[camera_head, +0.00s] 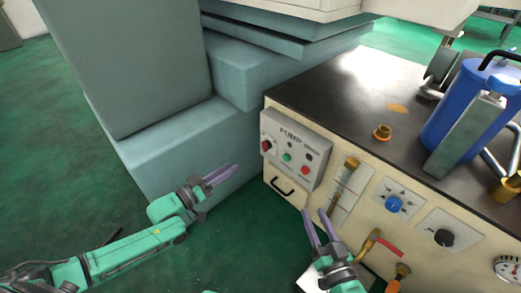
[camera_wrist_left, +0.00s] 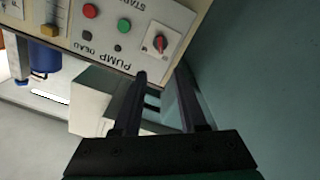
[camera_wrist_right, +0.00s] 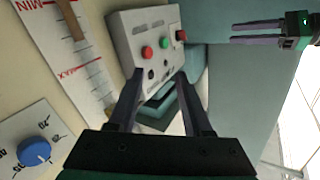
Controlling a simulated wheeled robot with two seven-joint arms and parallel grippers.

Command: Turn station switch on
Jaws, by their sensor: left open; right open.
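The white PUMP panel (camera_head: 293,150) is on the front of the cream cabinet. My right gripper (camera_head: 314,213) is open and empty, below the panel and in front of the cabinet.
Green and red buttons (camera_head: 296,163) sit beside the switch. A black handle (camera_head: 283,187) is below the panel. A gauge, a blue knob (camera_head: 393,204), a black knob and a brass valve with a red lever (camera_head: 385,246) lie to the right. A teal machine block (camera_head: 185,140) stands close left.

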